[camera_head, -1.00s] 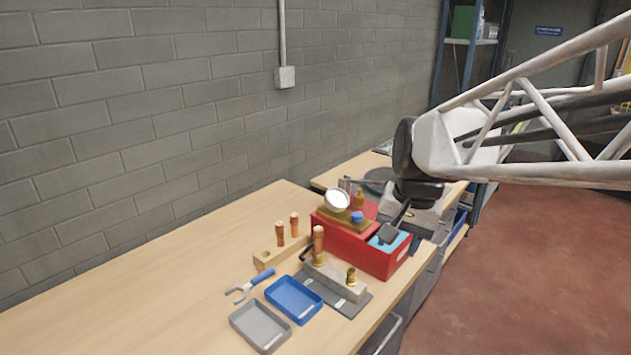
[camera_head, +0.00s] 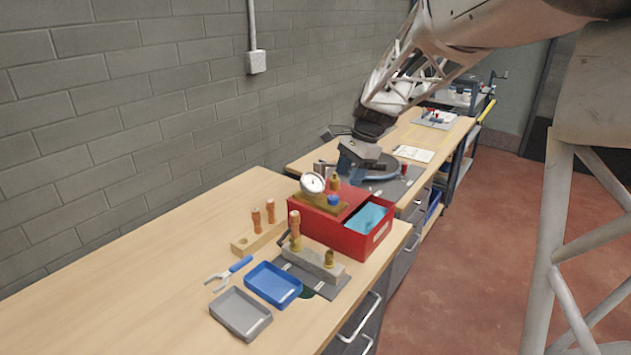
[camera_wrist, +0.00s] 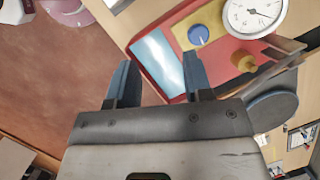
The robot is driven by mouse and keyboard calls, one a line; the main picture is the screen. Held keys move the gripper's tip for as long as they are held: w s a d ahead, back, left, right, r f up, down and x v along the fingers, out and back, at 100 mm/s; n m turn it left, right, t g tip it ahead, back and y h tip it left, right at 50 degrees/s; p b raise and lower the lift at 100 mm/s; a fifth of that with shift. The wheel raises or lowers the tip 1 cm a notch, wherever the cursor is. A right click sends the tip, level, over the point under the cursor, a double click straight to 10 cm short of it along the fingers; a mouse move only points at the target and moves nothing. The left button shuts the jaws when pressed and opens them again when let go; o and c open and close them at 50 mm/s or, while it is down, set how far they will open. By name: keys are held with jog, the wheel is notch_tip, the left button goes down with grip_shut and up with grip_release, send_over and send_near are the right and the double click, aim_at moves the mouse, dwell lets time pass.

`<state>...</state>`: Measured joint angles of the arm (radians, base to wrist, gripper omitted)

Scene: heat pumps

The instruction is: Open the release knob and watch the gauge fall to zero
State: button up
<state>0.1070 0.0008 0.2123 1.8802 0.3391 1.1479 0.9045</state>
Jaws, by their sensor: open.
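A round white gauge (camera_head: 312,183) stands on a brass-coloured block (camera_head: 322,203) on top of a red box. The gauge also shows in the wrist view (camera_wrist: 256,14); its reading is too small to tell. A blue knob (camera_head: 333,199) sits on the same block, beside the gauge, and shows in the wrist view (camera_wrist: 198,35). A brass fitting (camera_head: 335,182) stands behind the knob. My gripper (camera_wrist: 157,67) is open and empty, with its fingers apart. In the head view it hangs behind the red box, apart from the knob.
The red box (camera_head: 372,240) has an open compartment with a light-blue lining. In front stand a grey block (camera_head: 318,265), a wooden block with copper pieces (camera_head: 245,241), blue tray (camera_head: 273,285), grey tray (camera_head: 240,314) and pliers (camera_head: 230,272). The bench's left side is clear.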

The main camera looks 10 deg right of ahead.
aim_at(334, 197)
jog(key=w+d+f+m, duration=0.1)
jog(key=w+f+m, duration=0.1)
jog(key=w, duration=0.5)
jog(key=shift+f+y, duration=0.4)
jog(key=shift+f, duration=0.1)
jog(key=shift+f, duration=0.1)
jog(key=shift+x, duration=3.8)
jog(key=shift+s, duration=0.15)
jog(key=c, duration=0.6)
jog(key=shift+c, duration=0.2)
